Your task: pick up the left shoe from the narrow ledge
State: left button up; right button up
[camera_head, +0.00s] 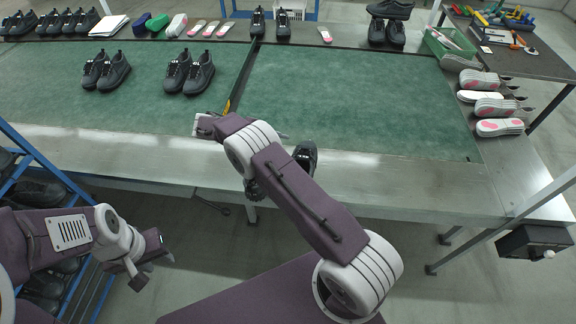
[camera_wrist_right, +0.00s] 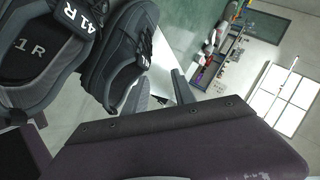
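Two dark shoes are by the bare metal ledge (camera_head: 400,190) at the front of the table. One shoe (camera_head: 305,157) shows behind my right arm; the other (camera_head: 254,190) is mostly hidden by that arm. In the right wrist view, a black shoe marked 41 R (camera_wrist_right: 40,50) fills the upper left, with a second shoe (camera_wrist_right: 118,55) close beside it. I cannot tell for sure which is the left shoe. My left gripper (camera_head: 150,263) is open and empty, in front of the table at lower left.
The green mat (camera_head: 340,100) has dark shoe pairs (camera_head: 190,73) at the back left and is otherwise mostly clear. Shoes and pink-marked soles (camera_head: 498,127) line the right side. A blue-framed rack (camera_head: 45,165) with shoes stands at the left, near my left arm.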

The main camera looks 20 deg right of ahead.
jog(key=n, duration=0.1)
send_near(298, 158)
jog(key=shift+h, duration=0.3)
jog(key=b+x, duration=0.4)
jog(key=shift+d+f, duration=0.15)
jog(key=shift+f, duration=0.3)
jog(key=x, duration=0.4)
jog(key=shift+d+p, duration=0.15)
jog(key=shift+p, duration=0.25)
jog(key=shift+d+f, duration=0.25)
jog(key=shift+d, duration=0.1)
jog(key=shift+a, duration=0.1)
jog(key=shift+c, duration=1.2)
grip_shut()
